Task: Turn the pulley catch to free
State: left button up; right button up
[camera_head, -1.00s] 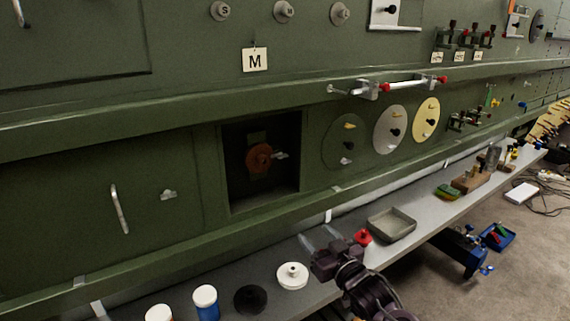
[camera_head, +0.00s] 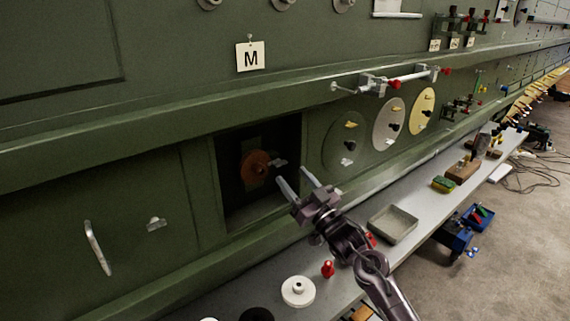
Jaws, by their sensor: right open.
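An orange-brown pulley (camera_head: 255,168) sits inside the dark square recess in the green fuselage wall. A small grey catch (camera_head: 279,163) shows just right of the pulley, inside the recess. My right gripper (camera_head: 296,179) is open and empty. Its two pale fingers point up and left at the recess's right edge, a short way right of and below the catch in the picture. I cannot tell how far the fingertips are from the catch in depth. My left gripper is not in view.
A white tag marked M (camera_head: 250,56) hangs above the recess. Round discs (camera_head: 389,124) and a clamped rail (camera_head: 408,78) lie to the right. The grey shelf (camera_head: 340,262) below holds a tray (camera_head: 392,225), a white spool (camera_head: 298,291) and a red piece (camera_head: 327,268).

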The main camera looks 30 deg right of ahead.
aim_at(278, 163)
jog(key=p+x, duration=0.1)
jog(key=x, duration=0.3)
jog(key=shift+f, duration=0.1)
jog(key=shift+w, duration=0.1)
jog(key=c, duration=1)
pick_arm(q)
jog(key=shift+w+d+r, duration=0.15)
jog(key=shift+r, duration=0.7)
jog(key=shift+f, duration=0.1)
